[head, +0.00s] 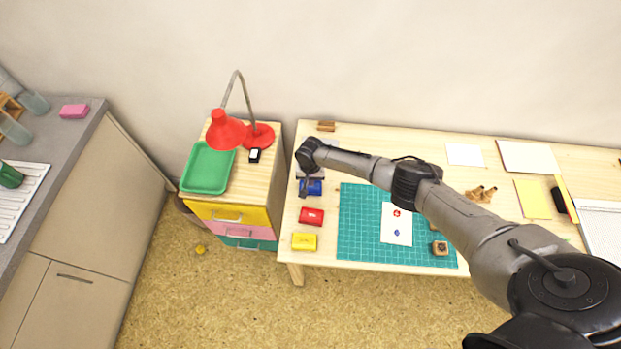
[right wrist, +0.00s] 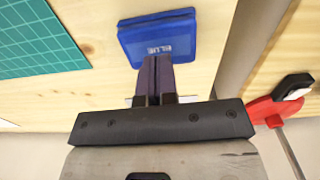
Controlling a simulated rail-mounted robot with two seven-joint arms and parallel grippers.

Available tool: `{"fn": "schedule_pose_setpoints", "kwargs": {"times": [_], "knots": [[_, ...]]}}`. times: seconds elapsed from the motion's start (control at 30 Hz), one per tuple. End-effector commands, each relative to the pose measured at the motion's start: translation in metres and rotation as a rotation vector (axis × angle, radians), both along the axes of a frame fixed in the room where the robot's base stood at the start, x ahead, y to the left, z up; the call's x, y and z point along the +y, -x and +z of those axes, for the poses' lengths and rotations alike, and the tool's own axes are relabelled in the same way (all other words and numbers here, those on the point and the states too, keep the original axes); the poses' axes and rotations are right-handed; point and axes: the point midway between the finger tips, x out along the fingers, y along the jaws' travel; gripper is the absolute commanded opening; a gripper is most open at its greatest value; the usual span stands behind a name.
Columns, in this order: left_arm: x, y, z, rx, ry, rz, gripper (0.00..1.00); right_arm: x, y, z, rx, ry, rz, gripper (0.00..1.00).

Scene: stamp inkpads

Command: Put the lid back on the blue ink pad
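The blue ink pad (head: 314,187) is at the left end of the wooden table, behind the red pad. In the right wrist view its blue lid (right wrist: 160,36), marked BLUE, lies over the pad, and a second blue layer shows along its edges. Whether the lid is fully seated I cannot tell. My right gripper (right wrist: 155,60) reaches the near edge of the lid, with its two dark fingers together. The fingertips overlap that edge in the picture; no grip on it is clear. My left gripper is not in view.
A red pad (head: 312,217) and a yellow pad (head: 304,242) sit in front of the blue one. A green cutting mat (head: 360,222) lies to the right, with a stamped sheet (head: 396,230) and a wooden stamp (head: 440,248). A red lamp (head: 226,133) stands on the drawer cabinet to the left.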

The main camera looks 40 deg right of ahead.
Motion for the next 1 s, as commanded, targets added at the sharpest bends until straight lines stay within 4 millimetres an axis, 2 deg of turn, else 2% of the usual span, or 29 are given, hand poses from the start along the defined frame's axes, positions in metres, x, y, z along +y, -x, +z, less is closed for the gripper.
{"fn": "schedule_pose_setpoints", "kwargs": {"times": [0.6,1.0], "knots": [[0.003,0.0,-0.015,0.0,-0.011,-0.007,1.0,0.0,0.0,-0.019,0.001,0.001,-0.001,0.0],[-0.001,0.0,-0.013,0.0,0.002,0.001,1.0,0.0,0.0,-0.017,0.001,0.001,0.0,0.0]]}}
